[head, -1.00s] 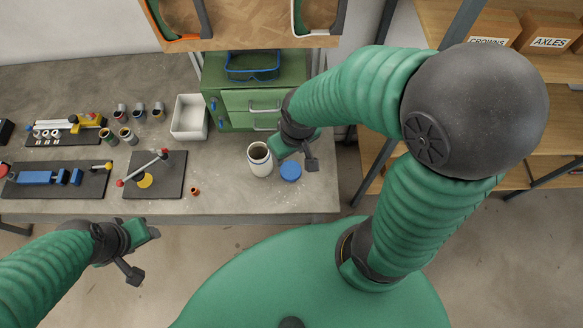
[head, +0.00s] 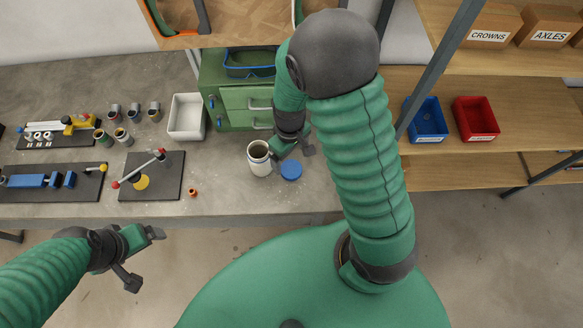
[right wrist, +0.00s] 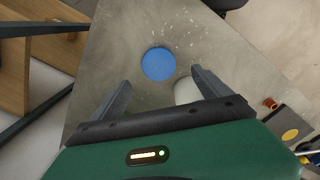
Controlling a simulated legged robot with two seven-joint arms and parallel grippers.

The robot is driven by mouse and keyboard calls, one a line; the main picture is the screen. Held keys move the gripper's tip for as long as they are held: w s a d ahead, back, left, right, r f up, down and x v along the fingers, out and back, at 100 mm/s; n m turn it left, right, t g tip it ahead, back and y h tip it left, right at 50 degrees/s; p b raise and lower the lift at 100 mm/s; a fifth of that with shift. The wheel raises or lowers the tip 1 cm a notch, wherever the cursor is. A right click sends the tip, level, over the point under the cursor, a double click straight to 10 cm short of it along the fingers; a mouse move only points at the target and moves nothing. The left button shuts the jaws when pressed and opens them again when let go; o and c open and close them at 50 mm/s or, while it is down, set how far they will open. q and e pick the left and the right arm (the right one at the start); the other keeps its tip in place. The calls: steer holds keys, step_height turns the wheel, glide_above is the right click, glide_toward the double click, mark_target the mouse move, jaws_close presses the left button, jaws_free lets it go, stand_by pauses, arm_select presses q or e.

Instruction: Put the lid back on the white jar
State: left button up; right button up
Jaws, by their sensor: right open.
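The white jar (head: 260,167) stands upright and open near the bench's front edge, with dark contents showing in its mouth. The blue lid (head: 291,170) lies flat on the bench just right of the jar, apart from it. My right gripper (head: 292,154) is open and empty above the bench, by the jar and lid. In the right wrist view the lid (right wrist: 158,64) shows between and beyond the open fingers (right wrist: 160,80). The jar (right wrist: 186,92) is partly hidden behind one finger there. My left gripper (head: 145,259) is open and empty, in front of the bench.
A green drawer cabinet (head: 241,103) with blue goggles stands behind the jar. A white bin (head: 187,116) is left of it. Dark boards with fixtures (head: 152,188), small cups and an orange piece (head: 193,192) lie left. Shelves with blue and red bins (head: 476,118) stand right.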

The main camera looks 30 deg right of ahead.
mark_target(291, 168)
steer(key=shift+s+a+f, duration=0.1)
steer(key=shift+a+f, duration=0.1)
steer(key=shift+f, duration=0.35)
steer(key=shift+a+f, duration=0.15)
steer(key=shift+f, duration=0.4)
steer(key=shift+d+f, duration=0.15)
steer(key=shift+d, duration=0.25)
step_height(291, 168, down, 5)
steer(key=shift+d+r, duration=0.15)
steer(key=shift+r, duration=0.05)
steer(key=shift+f, duration=0.2)
arm_select(q)
steer(key=shift+a, duration=0.35)
steer(key=shift+s+d, duration=0.1)
steer(key=shift+s, duration=0.05)
arm_select(e)
steer(key=shift+c, duration=0.5)
steer(key=shift+c, duration=1.1)
steer(key=c, duration=1.1)
